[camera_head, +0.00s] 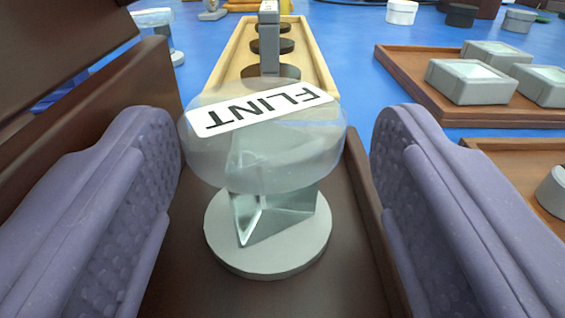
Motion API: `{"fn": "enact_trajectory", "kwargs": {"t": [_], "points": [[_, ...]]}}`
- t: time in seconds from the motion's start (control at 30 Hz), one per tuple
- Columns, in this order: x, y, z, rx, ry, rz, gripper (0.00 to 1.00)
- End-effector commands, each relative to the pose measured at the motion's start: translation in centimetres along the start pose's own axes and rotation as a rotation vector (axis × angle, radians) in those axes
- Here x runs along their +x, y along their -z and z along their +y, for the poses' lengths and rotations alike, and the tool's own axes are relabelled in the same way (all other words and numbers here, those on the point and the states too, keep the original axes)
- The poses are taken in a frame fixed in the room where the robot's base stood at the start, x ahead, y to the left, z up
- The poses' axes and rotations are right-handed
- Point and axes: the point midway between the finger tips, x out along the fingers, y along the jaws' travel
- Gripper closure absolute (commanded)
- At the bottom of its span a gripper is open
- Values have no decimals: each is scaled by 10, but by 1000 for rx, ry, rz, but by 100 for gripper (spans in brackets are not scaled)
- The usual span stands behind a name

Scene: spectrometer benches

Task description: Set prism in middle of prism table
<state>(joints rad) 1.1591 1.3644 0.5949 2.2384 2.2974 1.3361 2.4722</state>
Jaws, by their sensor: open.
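A clear glass prism (273,210) stands upright on a round pale grey base (268,258). A wide translucent round cap (262,150) sits on top of it, with a white label reading FLINT, upside down in this view. The piece stands in a dark brown open box (350,285). My gripper (275,180) is open, with one purple padded finger on each side of the capped prism and a visible gap on both sides. I cannot identify the prism table in this view.
The box's brown lid or wall (80,110) rises at left. Behind stands a light wooden tray (222,72) with dark discs and a grey upright post (269,40). At right, a brown tray (420,90) holds grey glass-topped blocks (472,82). Blue bench surface (345,50) shows between.

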Motion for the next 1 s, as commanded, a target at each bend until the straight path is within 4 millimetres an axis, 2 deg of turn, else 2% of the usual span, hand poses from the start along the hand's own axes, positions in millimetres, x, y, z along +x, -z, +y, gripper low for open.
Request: {"fn": "enact_trajectory", "kwargs": {"t": [0.3,0.4,0.63,0.8,1.0], "points": [[-2,-4,-4,2,9,-2,25],[-26,3,-3,9,4,-5,25],[-67,0,-4,5,6,-3,25],[-78,-2,-4,4,5,-1,25],[-79,-3,-3,3,4,-1,25]]}}
